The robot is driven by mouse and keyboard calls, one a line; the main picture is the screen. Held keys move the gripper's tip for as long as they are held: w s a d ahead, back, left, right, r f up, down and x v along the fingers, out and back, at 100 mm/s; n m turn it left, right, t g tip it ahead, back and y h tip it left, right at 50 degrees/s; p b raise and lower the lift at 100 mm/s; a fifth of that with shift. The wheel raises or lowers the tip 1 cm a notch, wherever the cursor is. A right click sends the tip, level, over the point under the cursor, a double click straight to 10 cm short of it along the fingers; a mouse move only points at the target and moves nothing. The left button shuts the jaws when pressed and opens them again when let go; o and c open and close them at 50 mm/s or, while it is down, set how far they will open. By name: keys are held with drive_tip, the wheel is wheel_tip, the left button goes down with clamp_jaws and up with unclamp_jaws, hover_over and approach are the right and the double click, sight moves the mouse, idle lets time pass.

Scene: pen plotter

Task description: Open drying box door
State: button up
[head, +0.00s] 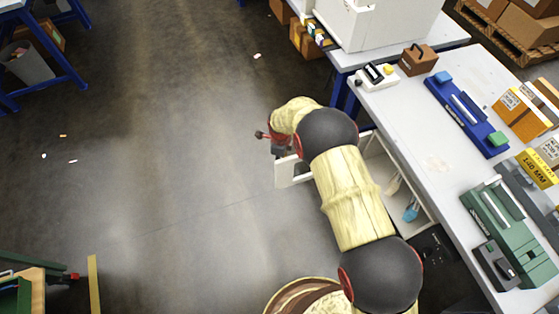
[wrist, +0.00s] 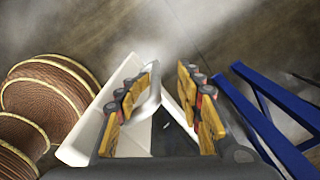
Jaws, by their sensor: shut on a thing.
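The drying box (head: 419,190) is a white box under the edge of the right-hand table, with its inside partly in view. Its white door (head: 284,174) stands out to the left from the box, so it is at least partly open. My arm hides much of the door and the box front. My gripper (head: 271,138) is at the door's outer end. In the wrist view my gripper (wrist: 163,82) has its yellow-padded fingers around a silver handle (wrist: 147,98), which lies against the left finger. The white door (wrist: 85,138) shows below and left of the fingers.
A pale item and a blue item (head: 411,211) are inside the box. The table (head: 437,165) carries blue and green devices. Blue table legs (wrist: 265,115) stand right of my gripper in the wrist view. The floor (head: 190,150) to the left is mostly clear.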

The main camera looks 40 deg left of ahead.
drive_tip(key=shift+w+d+r, duration=0.1)
drive_tip(key=shift+w+d, duration=0.05)
wheel_tip(320, 180, up, 12)
drive_tip(key=shift+f, duration=0.1)
idle(0.4)
drive_tip(key=shift+s, duration=0.2)
